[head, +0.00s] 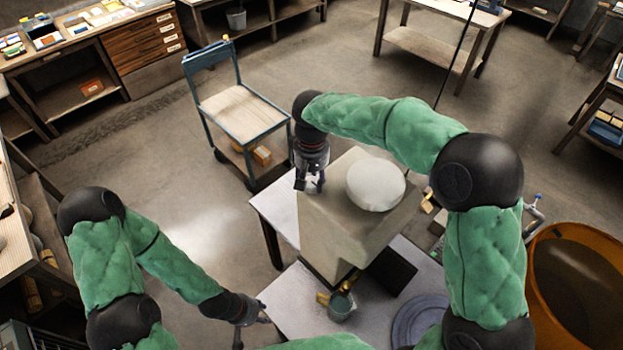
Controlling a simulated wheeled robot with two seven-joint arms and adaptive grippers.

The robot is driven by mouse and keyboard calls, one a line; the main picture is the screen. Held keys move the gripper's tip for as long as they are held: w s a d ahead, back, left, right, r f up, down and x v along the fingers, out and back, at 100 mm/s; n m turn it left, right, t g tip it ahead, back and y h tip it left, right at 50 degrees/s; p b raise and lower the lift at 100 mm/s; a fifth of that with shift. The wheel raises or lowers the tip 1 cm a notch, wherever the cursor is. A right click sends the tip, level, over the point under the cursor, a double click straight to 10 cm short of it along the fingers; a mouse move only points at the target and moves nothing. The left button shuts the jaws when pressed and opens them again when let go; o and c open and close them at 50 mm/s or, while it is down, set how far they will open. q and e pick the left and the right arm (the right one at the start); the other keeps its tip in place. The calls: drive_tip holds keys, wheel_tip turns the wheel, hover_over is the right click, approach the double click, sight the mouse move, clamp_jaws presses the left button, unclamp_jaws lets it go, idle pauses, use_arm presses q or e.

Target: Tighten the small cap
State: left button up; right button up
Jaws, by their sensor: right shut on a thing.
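A large grey block-shaped mould (335,230) stands on a light table, with a big round pale lid (376,186) on its top. My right gripper (310,186) comes down over the top left of the mould, left of the round lid. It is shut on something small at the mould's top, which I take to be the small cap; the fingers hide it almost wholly. My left gripper (264,319) is low at the table's left edge, away from the mould; its fingers are too small and dark to judge.
An orange barrel (545,250) stands further right. A blue-framed cart (240,112) is behind. Open floor lies left.

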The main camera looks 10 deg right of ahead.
sight(312, 182)
drive_tip(key=shift+s+f, duration=0.15)
drive_tip(key=o, duration=1.1)
drive_tip(key=shift+o, duration=0.2)
wheel_tip(312, 182, up, 12)
idle(0.4)
